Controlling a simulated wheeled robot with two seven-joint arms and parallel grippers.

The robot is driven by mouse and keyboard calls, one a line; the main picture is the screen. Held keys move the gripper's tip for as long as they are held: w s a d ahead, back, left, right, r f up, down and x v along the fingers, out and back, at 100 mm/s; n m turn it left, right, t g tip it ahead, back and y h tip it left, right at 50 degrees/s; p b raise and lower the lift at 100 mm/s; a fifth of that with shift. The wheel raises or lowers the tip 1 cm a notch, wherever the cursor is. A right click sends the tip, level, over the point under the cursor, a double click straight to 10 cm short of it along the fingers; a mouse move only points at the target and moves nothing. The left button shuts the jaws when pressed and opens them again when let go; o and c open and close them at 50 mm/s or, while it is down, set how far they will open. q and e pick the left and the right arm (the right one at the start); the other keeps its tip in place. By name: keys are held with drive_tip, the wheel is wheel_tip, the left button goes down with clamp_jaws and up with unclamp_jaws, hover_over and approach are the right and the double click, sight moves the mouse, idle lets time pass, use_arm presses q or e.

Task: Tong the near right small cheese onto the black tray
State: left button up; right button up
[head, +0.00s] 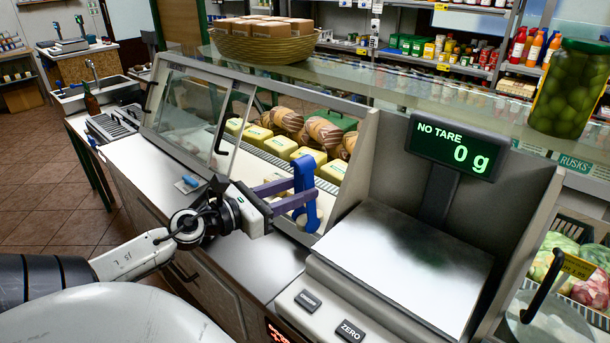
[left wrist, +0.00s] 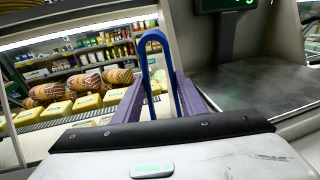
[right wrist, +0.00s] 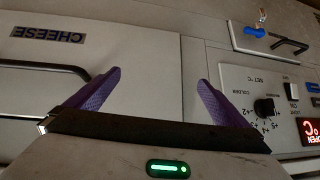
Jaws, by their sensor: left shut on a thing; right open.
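My left gripper (head: 292,196) has purple fingers shut on blue tongs (head: 304,172). The tongs stand roughly upright, bend uppermost, at the open side of the glass display case; they also show in the left wrist view (left wrist: 153,40). Pale small cheeses (head: 278,180) lie in the case behind and beside the gripper, partly hidden by it. I cannot tell whether the tongs touch one. Larger yellow cheeses (head: 304,156) sit in a row further in. My right gripper (right wrist: 160,95) is open and empty before the counter front. I cannot make out the black tray for certain.
A scale (head: 410,265) with a display stands right of the tongs. The sloped glass (head: 195,115) and the shelf above bound the case. The white counter (head: 150,160) has some free room at left. A control panel (right wrist: 270,105) and handles are near my right gripper.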

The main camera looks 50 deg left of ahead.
use_arm(q)
drive_tip(key=s+d+r+b, duration=0.1)
drive_tip(key=s, duration=0.8)
drive_tip(key=shift+r+b, duration=0.15)
drive_tip(key=shift+b, duration=0.25)
drive_tip(key=shift+s, duration=0.1)
